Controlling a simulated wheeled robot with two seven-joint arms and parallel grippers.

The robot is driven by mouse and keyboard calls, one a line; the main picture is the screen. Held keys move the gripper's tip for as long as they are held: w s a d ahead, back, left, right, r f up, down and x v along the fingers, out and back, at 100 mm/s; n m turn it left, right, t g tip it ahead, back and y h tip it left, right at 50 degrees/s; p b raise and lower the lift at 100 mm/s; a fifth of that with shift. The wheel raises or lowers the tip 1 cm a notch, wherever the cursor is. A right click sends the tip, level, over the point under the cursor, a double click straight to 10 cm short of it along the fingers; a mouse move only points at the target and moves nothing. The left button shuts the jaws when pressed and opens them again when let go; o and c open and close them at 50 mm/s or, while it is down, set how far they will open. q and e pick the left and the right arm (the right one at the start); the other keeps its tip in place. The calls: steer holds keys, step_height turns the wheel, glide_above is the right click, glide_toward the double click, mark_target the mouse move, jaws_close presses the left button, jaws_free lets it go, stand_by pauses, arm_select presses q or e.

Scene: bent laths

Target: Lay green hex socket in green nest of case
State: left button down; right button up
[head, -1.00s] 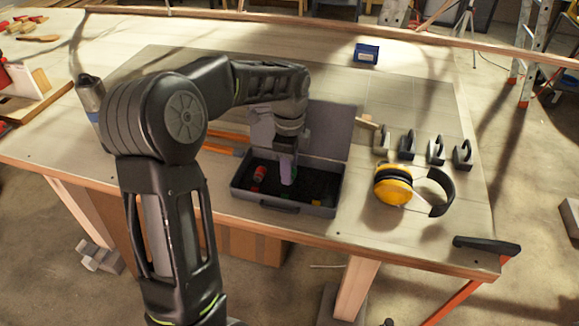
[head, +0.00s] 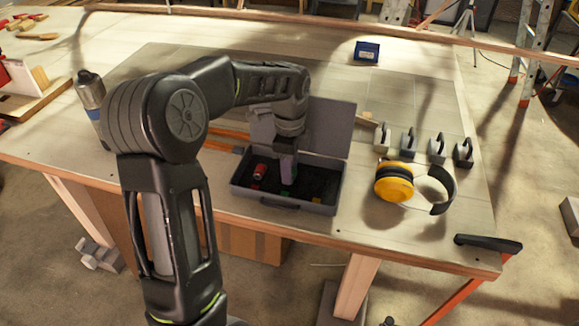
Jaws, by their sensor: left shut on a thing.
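The open grey case (head: 285,206) stands on the workbench with its lid raised at the back. Its dark inside holds a red socket (head: 260,171) at the left and small coloured nest patches, one of them green (head: 284,193). My left gripper (head: 288,178) reaches down into the middle of the case, shut, with its tips just above the green patch. The green hex socket is hidden or too small to tell apart between the fingers. My right gripper is not in view.
Yellow earmuffs (head: 394,182) lie right of the case. Several grey clamp-like blocks (head: 409,143) stand in a row behind them. A blue box (head: 367,52) is at the back. Orange bars (head: 232,133) lie behind the case, left of its lid.

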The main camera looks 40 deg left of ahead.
arm_select(q)
steer(key=shift+f, duration=0.2)
stand_by(0.4)
steer(key=c, duration=0.8)
jaws_free()
steer(key=shift+c, duration=0.2)
steer(key=shift+r+p, duration=2.75)
steer(key=shift+r, duration=0.8)
